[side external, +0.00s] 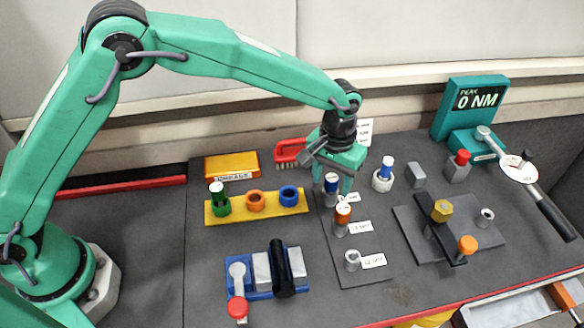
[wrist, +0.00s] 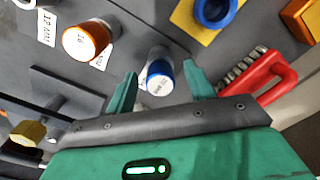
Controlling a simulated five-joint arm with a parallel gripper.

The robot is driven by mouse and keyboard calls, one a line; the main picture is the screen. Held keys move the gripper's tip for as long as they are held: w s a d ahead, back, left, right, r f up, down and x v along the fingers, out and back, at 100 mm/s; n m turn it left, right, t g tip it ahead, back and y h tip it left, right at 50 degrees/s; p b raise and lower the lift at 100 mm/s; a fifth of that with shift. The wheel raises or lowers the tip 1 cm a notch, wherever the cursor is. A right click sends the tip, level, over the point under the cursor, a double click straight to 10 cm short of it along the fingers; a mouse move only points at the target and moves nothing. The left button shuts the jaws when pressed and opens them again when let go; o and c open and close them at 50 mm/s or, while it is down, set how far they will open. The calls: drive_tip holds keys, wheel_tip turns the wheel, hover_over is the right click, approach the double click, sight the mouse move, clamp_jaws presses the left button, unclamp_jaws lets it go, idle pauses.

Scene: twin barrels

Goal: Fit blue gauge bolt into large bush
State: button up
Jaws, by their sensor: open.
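The blue gauge bolt (side external: 331,184) has a blue head with a white, marked top and stands upright in a grey holder on the dark labelled plate. My gripper (side external: 337,184) is open just above it. In the wrist view the bolt (wrist: 160,70) lies between the two spread fingers of my gripper (wrist: 162,84); contact is not visible. The yellow block (side external: 235,212) carries green, orange and blue ring bushes. The blue bush (side external: 289,195) is open and empty and partly shows in the wrist view (wrist: 213,12). Which bush is the large one is not marked.
A green bolt (side external: 217,190) stands in the green bush. An orange-headed bolt (side external: 343,213) stands close in front of the blue one. A red brush (side external: 288,151) lies behind.

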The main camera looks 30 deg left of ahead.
sight(332, 178)
drive_tip(key=shift+r, duration=3.95)
